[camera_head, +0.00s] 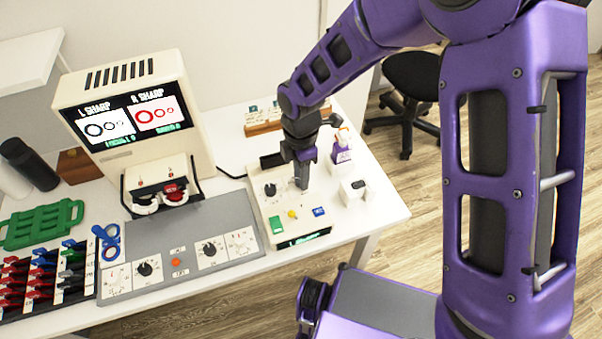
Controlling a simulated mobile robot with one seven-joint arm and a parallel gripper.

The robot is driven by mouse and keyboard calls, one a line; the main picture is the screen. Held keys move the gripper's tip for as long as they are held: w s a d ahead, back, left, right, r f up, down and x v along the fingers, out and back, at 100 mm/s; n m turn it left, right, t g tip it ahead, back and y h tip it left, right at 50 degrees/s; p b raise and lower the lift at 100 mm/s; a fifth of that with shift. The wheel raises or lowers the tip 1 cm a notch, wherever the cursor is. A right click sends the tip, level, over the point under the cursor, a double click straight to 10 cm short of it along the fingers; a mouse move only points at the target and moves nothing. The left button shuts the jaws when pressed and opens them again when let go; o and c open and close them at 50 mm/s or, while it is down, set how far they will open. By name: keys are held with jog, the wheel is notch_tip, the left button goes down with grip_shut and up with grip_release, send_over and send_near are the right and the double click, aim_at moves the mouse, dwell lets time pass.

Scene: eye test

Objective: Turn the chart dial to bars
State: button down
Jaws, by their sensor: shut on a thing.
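A cream control box (258,215) stands on the white table. Its top carries a dark dial (270,189) at left, a green button (277,224), a small yellow knob (292,214) and a blue button (319,211). My gripper (302,184) points down onto the right part of this top and is shut on a dial there; its fingers hide that dial. The markings are too small to read, so I cannot tell which dial is the chart dial or where it points. A small lit display (303,239) is on the box's front.
A monitor unit (130,110) shows black and red rings, with a viewer (160,193) below it. A grey panel (215,215) with dials lies left of the box. A white bottle with a purple label (342,150) and a small white block (353,190) stand close right of my gripper.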

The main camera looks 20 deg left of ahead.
jog(key=shift+m, duration=0.3)
jog(key=m+b, duration=0.2)
jog(key=m, duration=0.3)
jog(key=m+b, duration=0.1)
jog(key=m, duration=0.5)
jog(key=shift+b, duration=0.4)
jog(key=m+b, duration=0.1)
jog(key=m, duration=0.5)
jog(key=m+b, duration=0.1)
jog(key=m, duration=0.4)
jog(key=shift+m, duration=0.4)
jog(key=shift+r, duration=0.1)
jog(key=c, duration=0.6)
grip_release()
